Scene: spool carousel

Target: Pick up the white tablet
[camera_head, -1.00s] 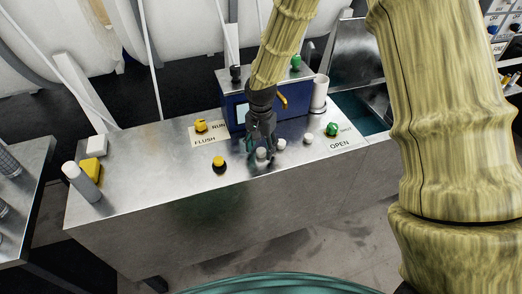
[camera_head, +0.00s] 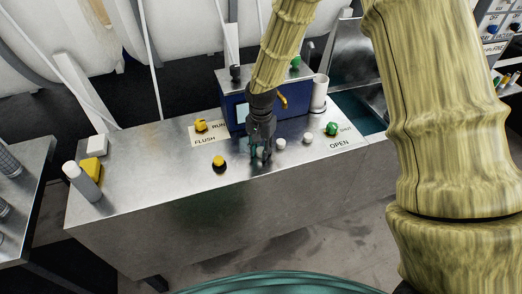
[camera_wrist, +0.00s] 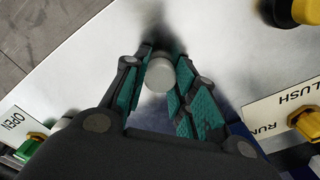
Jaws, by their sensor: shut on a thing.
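The white tablet (camera_wrist: 160,74) is a small pale round piece between the fingers of my gripper (camera_wrist: 158,82) in the wrist view. The teal-padded fingers are shut on it, one on each side. In the head view my gripper (camera_head: 262,152) is low over the steel counter, pointing down, and its fingers mostly hide the tablet. I cannot tell whether the tablet still touches the counter.
Two similar white pieces (camera_head: 280,144) (camera_head: 308,138) stand to the right on the steel counter (camera_head: 150,165). A yellow-topped black knob (camera_head: 219,163) is to the left. A blue box (camera_head: 290,105) stands behind, with a green knob (camera_head: 332,129) at the right by the OPEN label.

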